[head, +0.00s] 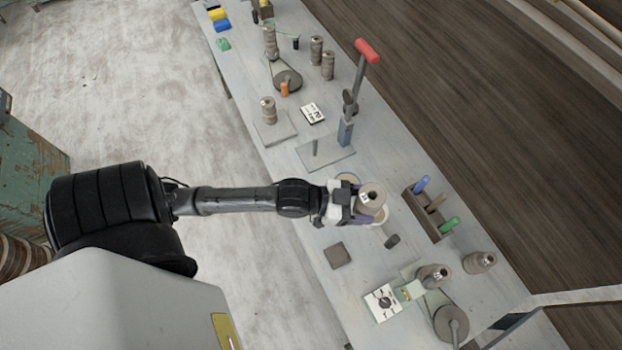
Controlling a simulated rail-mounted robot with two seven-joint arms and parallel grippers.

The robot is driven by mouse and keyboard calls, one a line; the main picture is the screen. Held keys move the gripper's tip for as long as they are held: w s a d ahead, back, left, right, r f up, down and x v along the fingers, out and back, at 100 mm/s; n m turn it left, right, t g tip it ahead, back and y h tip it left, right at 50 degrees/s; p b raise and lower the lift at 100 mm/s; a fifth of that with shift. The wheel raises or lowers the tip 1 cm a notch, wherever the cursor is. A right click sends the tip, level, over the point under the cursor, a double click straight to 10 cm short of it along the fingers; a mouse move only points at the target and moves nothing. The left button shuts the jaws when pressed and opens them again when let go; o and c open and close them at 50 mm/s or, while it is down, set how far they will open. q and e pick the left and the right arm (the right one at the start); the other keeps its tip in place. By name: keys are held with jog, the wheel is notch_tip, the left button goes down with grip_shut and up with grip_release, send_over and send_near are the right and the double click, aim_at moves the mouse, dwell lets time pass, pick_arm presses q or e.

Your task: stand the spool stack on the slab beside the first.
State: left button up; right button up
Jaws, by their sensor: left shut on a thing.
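My left gripper (350,206) reaches in from the left and is shut on a grey-brown spool stack (373,195), seen from above with a pale label on its top. The lower part of this stack is hard to see behind the fingers. The first spool stack (268,109) stands upright on the thin grey slab (284,134), up the bench from my gripper. The slab has bare room beside that stack. The held stack is well apart from the slab. My right gripper is not in view.
A white card (312,113) lies right of the slab. A wooden rack (427,215) with coloured handles is right of my gripper. More spool stacks (480,262) stand around.

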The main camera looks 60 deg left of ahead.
pick_arm(q)
jog(key=s+a+f+y+b, duration=0.1)
jog(key=s+a+f+b, duration=0.35)
jog(key=s+f, duration=0.4)
jog(key=s+a+f+n+t+b, duration=0.1)
jog(key=s+a+f+b, duration=0.35)
jog(key=f, duration=0.65)
jog(key=s+a+f+y+b, duration=0.1)
jog(key=s+a+f+b, duration=0.1)
jog(key=s+f+b, duration=0.65)
jog(key=w+r+p, duration=0.2)
jog(key=w+r, duration=0.4)
jog(key=r, duration=0.1)
jog(key=shift+w+a+h, duration=0.15)
jog(key=shift+a+h, duration=0.15)
